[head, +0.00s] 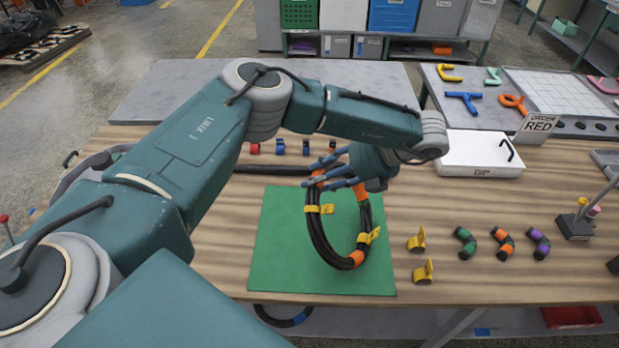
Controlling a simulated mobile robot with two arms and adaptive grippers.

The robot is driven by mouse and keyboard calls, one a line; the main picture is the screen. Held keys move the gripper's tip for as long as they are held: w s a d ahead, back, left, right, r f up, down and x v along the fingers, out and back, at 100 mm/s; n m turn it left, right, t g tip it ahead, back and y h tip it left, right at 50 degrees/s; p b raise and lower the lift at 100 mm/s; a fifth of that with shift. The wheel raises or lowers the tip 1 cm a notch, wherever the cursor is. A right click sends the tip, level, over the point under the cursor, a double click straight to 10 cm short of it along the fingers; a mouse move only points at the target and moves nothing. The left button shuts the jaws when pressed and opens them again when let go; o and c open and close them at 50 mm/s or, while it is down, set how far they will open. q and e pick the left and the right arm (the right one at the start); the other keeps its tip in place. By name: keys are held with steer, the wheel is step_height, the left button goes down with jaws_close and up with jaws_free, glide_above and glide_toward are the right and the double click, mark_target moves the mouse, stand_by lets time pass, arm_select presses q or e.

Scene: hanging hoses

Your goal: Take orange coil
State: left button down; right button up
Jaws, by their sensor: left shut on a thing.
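The orange coil (317,232) is a black hose loop with orange bands and yellow tags. It stands tilted over the green mat (275,270). My left gripper (328,178) comes in from above right and is shut on the top of the coil. The fingers cover part of the coil's upper edge. I cannot tell whether the bottom of the loop touches the mat. My right gripper is not in view.
Two yellow stands (417,240) and short hose pieces with green, orange and purple bands (503,243) lie to the right of the mat. Another hose (283,317) hangs below the table's front edge.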

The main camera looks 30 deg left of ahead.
arm_select(q)
step_height(320, 180, up, 8)
steer(key=d+p, duration=0.2)
steer(key=p, duration=0.5)
steer(key=shift+w+y, duration=0.35)
steer(key=shift+y, duration=0.05)
